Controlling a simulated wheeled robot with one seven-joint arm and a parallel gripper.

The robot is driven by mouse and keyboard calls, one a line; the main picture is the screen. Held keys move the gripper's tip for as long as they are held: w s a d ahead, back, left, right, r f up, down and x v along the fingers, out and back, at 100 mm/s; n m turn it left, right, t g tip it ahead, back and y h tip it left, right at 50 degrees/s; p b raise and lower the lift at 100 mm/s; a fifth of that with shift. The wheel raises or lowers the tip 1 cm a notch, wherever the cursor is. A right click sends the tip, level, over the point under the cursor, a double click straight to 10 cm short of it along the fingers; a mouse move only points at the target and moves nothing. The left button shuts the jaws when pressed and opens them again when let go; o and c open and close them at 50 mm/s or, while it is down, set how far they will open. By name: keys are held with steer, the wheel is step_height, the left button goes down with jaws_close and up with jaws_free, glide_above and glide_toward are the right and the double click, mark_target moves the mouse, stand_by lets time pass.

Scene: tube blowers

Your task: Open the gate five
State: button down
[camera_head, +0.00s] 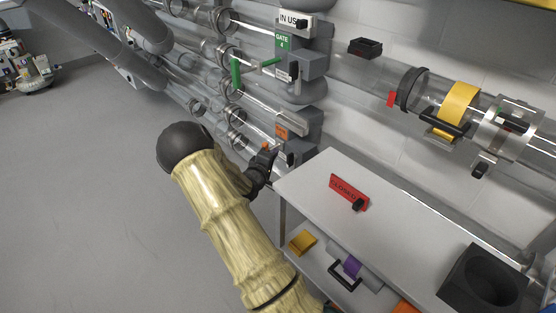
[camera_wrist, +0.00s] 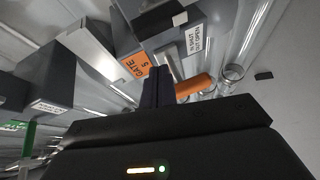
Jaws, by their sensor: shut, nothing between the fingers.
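Gate five has an orange label (camera_wrist: 137,67) reading "GATE 5" on a grey housing; the label also shows in the head view (camera_head: 281,131). An orange handle (camera_wrist: 193,86) sticks out beside the metal rod below the housing. A white label (camera_wrist: 194,40) seems to read "IN SHUT OUT OPEN". My gripper (camera_wrist: 158,73) is shut and empty, its fingers just left of the orange handle in the wrist view. Whether they touch it I cannot tell. In the head view my gripper (camera_head: 268,155) is just below the gate five housing, partly hidden by my arm.
A white table (camera_head: 400,225) stands close at right, with a red "CLOSED" sign (camera_head: 349,191) and a black holder (camera_head: 483,280). Clear tubes run along the wall. The floor at left is free.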

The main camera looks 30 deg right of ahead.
steer(key=s+a+r+m+g+y+p, duration=0.15)
steer(key=s+a+y, duration=0.3)
steer(key=a, duration=0.45)
steer(key=s+a+r+m+g+y, duration=0.1)
steer(key=s+a+r+m+y, duration=0.15)
steer(key=a+y, duration=0.5)
steer(key=s+a+r+g, duration=0.2)
steer(key=s+a, duration=0.3)
steer(key=s, duration=0.4)
steer(key=s+a+r+m+g+y+p, duration=0.1)
steer(key=s+a+r, duration=0.2)
steer(key=s, duration=0.6)
steer(key=shift+s+a+g+y, duration=0.25)
steer(key=shift+a+g+y, duration=0.1)
steer(key=shift+a, duration=0.85)
steer(key=shift+d, duration=0.1)
